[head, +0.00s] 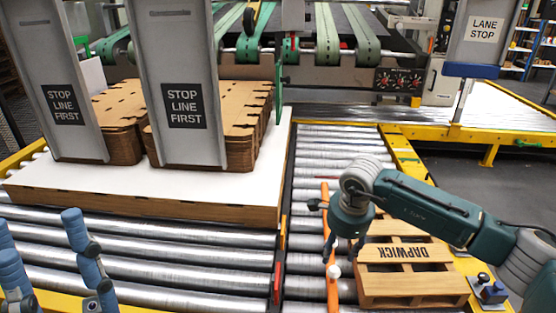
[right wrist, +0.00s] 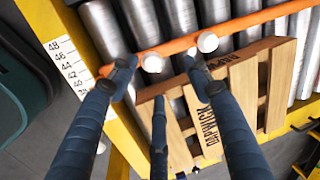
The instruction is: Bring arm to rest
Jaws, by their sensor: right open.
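My right gripper (head: 343,248) is over the rollers, pointing down, beside a wooden pallet marked DAPWICK (head: 405,272). In the right wrist view my right gripper (right wrist: 165,75) has its blue fingers spread with nothing between them. An orange bar with white knobs (right wrist: 180,46) lies beyond the fingertips; it also shows in the head view (head: 332,293). I cannot tell whether a finger touches it. The pallet (right wrist: 243,95) is partly behind the fingers. My left gripper (head: 45,245) is at the lower left corner, partly cut off, its blue fingers apart and empty.
Stacks of brown cardboard blanks (head: 245,105) stand on a white-topped board (head: 215,181) over the rollers, behind two grey STOP LINE FIRST plates (head: 185,60). A LANE STOP sign (head: 483,30) stands at the back right. A small button box (head: 488,290) is beside the pallet.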

